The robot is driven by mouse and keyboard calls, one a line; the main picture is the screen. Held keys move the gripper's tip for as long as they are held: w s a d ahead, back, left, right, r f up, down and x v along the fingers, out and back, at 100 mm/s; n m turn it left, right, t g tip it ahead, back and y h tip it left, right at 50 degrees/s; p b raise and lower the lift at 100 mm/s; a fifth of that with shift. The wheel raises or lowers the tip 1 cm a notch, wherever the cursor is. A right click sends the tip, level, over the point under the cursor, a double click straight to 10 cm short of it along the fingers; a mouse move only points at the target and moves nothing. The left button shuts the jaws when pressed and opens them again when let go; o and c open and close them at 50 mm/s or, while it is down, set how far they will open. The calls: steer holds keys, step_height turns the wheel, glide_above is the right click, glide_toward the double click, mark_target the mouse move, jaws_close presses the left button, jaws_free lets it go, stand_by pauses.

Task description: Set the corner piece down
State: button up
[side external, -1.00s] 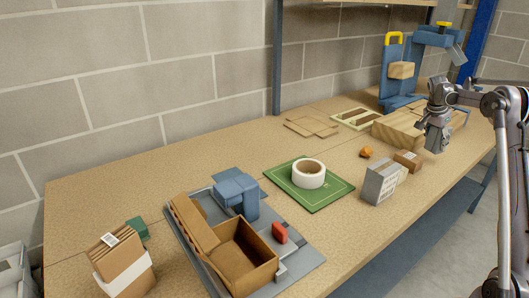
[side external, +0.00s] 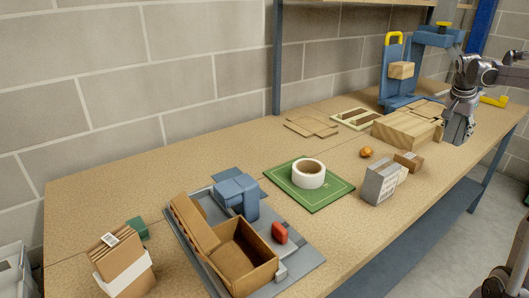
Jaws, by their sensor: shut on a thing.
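My gripper (side external: 457,133) points down at the right of the bench, beside the right end of a pale wooden block (side external: 405,130). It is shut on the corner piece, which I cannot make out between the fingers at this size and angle. I cannot tell whether the held piece touches the bench or the block.
A small carton (side external: 408,162), a grey-white box (side external: 380,184) and an orange ball (side external: 366,152) stand left of my gripper. A blue fixture (side external: 393,72) stands behind, and a yellow angled part (side external: 494,101) lies right. A tape roll (side external: 308,174) sits on a green mat (side external: 332,200).

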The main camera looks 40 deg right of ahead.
steer(key=s+a+f+n+t, duration=0.1)
steer(key=a+n, duration=0.2)
steer(key=a, duration=0.8)
steer(key=s+a+f+n+t+y, duration=0.1)
steer(key=s+a+n, duration=0.15)
steer(key=a, duration=0.85)
steer(key=s+a+f+n+t, duration=0.1)
steer(key=a+n, duration=0.3)
steer(key=a, duration=0.7)
steer(key=w+a+f, duration=0.2)
steer(key=a, duration=0.1)
steer(key=w+a+f, duration=0.2)
steer(key=w+a, duration=0.1)
steer(key=w+a+f, duration=0.2)
steer(key=a, duration=0.1)
steer(key=shift+w+f, duration=0.3)
steer(key=shift+f, duration=0.1)
steer(key=shift+t, duration=0.3)
steer(key=shift+f, duration=2)
steer(key=shift+f, duration=0.1)
steer(key=o, duration=0.5)
steer(key=shift+c, duration=0.2)
steer(key=shift+o, duration=1.4)
